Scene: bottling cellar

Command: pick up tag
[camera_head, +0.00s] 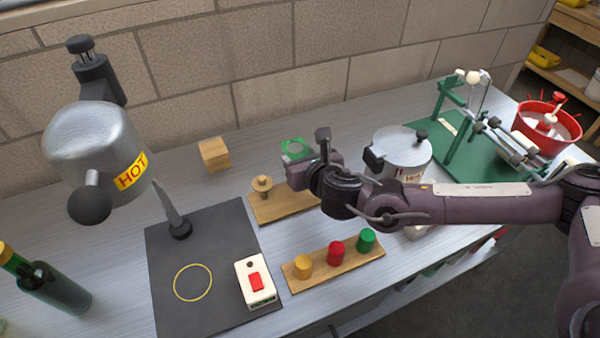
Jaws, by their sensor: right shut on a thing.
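A small green tag (289,145) with a pale ring or opening in it shows at the fingers of my right gripper (309,156). My right arm comes in from the right, and the gripper is shut on the tag, over the back of a wooden board (272,212). Part of the tag is hidden behind the gripper's fingers. I cannot tell how high it is above the table. My left gripper is not in view.
The board bears a wooden knob (262,184). In front stands a rack (330,264) with yellow, red and green caps. A black mat (215,240) with a red-button box (255,281) lies left, under a HOT-labelled metal vessel (95,145). A metal pot (403,150) and green-based rig (487,165) stand right.

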